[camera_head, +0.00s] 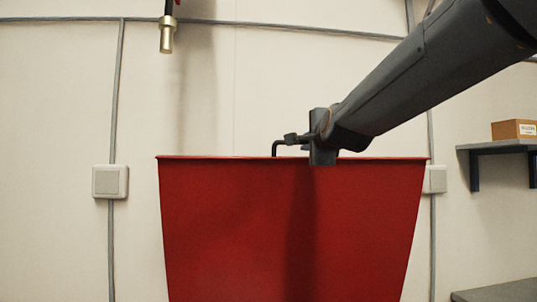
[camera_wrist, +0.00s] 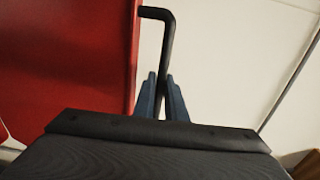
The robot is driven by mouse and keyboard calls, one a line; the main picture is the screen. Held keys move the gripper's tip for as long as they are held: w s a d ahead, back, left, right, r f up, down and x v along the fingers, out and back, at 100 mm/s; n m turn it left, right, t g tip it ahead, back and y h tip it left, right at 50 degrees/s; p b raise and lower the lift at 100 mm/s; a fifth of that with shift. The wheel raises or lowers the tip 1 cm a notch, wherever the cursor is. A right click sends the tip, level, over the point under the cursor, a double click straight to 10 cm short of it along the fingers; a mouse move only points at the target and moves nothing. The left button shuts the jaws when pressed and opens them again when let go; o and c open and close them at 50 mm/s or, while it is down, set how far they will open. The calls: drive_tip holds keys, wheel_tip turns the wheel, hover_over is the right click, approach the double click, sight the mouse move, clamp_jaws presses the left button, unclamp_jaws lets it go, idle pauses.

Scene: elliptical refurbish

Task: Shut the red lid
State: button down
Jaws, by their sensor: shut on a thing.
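The red lid (camera_head: 250,225) stands up as a broad, tapering red panel in the head view, its top edge level and its lower part cut off by the frame. In the wrist view the red lid (camera_wrist: 65,60) fills the left side. A bent black handle (camera_wrist: 155,14) reaches out from its edge. The handle (camera_head: 275,149) also shows above the top edge in the head view. My gripper (camera_head: 291,139) is at that top edge. In the wrist view my gripper (camera_wrist: 163,80) has its two blue fingers on either side of the handle and is shut on it.
A pale wall with grey conduits and a switch box (camera_head: 110,181) is behind. A brass-tipped fitting (camera_head: 167,36) hangs at the upper left. A shelf (camera_head: 497,147) with a cardboard box (camera_head: 514,130) is at the right. The space left of the lid looks clear.

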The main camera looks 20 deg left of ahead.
drive_tip(key=shift+b+v, duration=0.65)
drive_tip(key=shift+v, duration=1.8)
drive_tip(key=shift+f, duration=0.1)
drive_tip(key=s+d+f+p, duration=0.4)
drive_tip(key=s+f, duration=0.1)
drive_tip(key=s, duration=0.4)
drive_tip(key=shift+s+d+f, duration=0.3)
drive_tip(key=shift+d+f, duration=0.05)
drive_tip(key=shift+f, duration=0.05)
